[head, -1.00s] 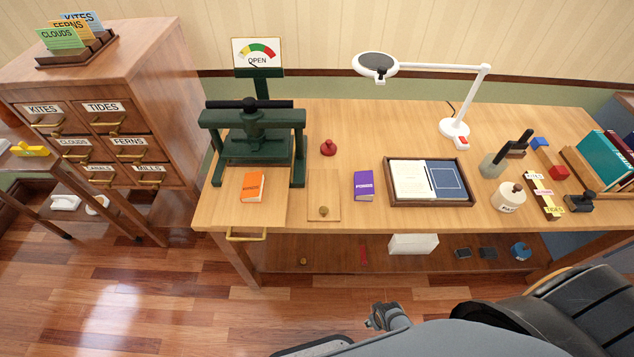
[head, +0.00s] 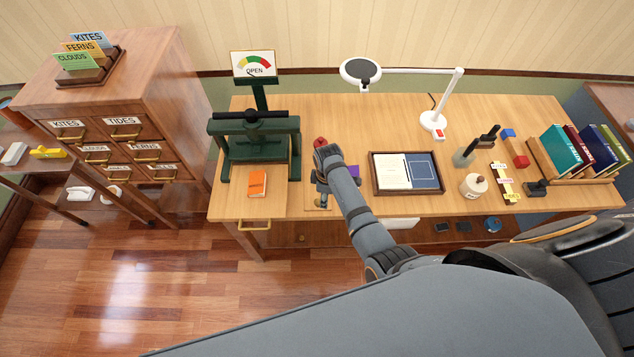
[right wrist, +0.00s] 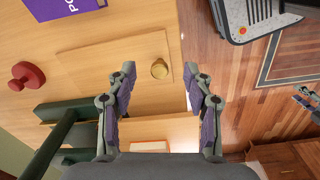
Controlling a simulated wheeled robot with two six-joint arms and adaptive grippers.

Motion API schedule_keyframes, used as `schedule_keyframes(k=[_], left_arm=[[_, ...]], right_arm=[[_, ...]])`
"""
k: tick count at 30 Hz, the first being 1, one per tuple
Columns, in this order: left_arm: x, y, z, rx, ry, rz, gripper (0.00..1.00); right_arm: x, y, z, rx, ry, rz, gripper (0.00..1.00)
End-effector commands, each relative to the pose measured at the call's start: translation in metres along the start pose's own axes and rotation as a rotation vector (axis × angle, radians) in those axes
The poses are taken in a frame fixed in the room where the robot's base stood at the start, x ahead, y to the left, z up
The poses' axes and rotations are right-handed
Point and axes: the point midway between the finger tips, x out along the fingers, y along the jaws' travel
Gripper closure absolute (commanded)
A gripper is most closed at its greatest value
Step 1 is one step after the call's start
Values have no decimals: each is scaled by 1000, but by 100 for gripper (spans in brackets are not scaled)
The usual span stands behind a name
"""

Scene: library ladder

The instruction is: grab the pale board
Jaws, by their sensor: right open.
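The pale board (right wrist: 110,70) lies flat on the desk near its front edge and carries a small round brass knob (right wrist: 159,69). In the head view most of the board (head: 311,203) is hidden behind my right arm and gripper (head: 321,190). In the right wrist view my right gripper (right wrist: 159,71) is open and empty, its fingertips on either side of the knob in the picture. I cannot tell whether they touch anything. Part of what looks like my left gripper (right wrist: 305,100) shows at the right edge of the right wrist view, too small to judge its opening.
A green press (head: 254,140) and an orange book (head: 258,184) stand left of the board. A red stamp (right wrist: 27,76) is behind it. A purple book (right wrist: 68,6) lies to its right, then a framed tray (head: 407,195). The lamp (head: 433,120) stands farther right.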

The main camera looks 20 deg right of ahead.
Motion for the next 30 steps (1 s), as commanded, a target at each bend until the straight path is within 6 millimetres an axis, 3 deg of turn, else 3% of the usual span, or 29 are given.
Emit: schedule_keyframes(k=[1,3,8,11,16,19,26,30], left_arm=[[-9,-1,-1,0,0,0,60],[-13,-1,-2,0,0,0,60],[-13,-1,-1,0,0,0,60],[-10,-1,-1,0,0,0,60],[4,0,1,0,-1,0,60],[25,2,3,0,-1,0,60],[30,2,3,0,-1,0,60],[44,4,5,0,-1,0,60]], right_arm=[[-17,6,-13,-65,2,-10,48],[-28,10,-25,-146,-2,-25,48],[-34,12,-34,-217,-6,-38,48],[-28,12,-33,-216,-6,-38,48],[0,10,-32,-214,-7,-39,48],[19,10,-32,-213,-5,-36,48],[21,10,-32,-212,-5,-36,48],[35,6,-30,-212,-5,-37,48]])
